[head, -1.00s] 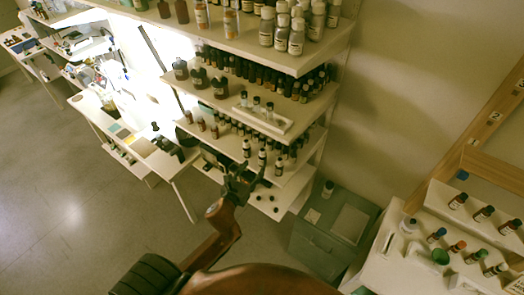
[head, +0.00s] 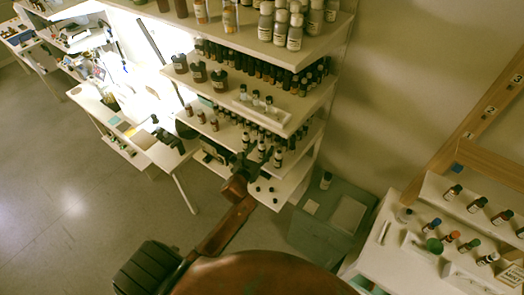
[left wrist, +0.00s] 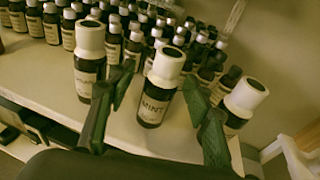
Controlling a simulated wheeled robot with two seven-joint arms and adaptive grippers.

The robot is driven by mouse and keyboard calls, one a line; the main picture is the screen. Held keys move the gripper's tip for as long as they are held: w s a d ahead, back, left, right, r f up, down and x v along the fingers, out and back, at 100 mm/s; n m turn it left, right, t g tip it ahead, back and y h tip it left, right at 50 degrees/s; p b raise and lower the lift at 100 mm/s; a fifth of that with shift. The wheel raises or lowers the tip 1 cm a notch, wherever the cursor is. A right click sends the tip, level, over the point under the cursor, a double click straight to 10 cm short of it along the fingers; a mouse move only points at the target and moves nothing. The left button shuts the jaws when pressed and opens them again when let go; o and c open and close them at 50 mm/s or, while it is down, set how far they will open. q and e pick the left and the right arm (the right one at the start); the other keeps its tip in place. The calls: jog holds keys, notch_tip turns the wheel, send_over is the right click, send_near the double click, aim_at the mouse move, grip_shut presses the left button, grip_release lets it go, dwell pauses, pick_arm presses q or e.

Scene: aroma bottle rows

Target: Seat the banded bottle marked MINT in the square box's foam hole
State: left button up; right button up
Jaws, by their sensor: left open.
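The MINT bottle (left wrist: 152,108) stands upright on a shelf in the left wrist view, dark with a pale label and a wide white band round its neck. Two similar white-banded bottles stand beside it, one to the left (left wrist: 90,62) and one to the right (left wrist: 240,102). My left gripper (left wrist: 159,76) is open, with one finger on either side of the MINT bottle; I cannot tell whether they touch it. In the head view my left gripper (head: 246,165) reaches the shelf's front row. I cannot make out the square box's foam hole. My right gripper is not in view.
Many dark bottles crowd the shelf behind (left wrist: 130,32). A shelf (head: 300,105) overhangs this one. A grey-green cabinet (head: 310,235) stands to the right with a bottle and a pale square on top. A white table (head: 375,255) at the right holds several bottles.

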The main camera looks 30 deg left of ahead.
pick_arm(q)
grip_shut()
dwell(0.4)
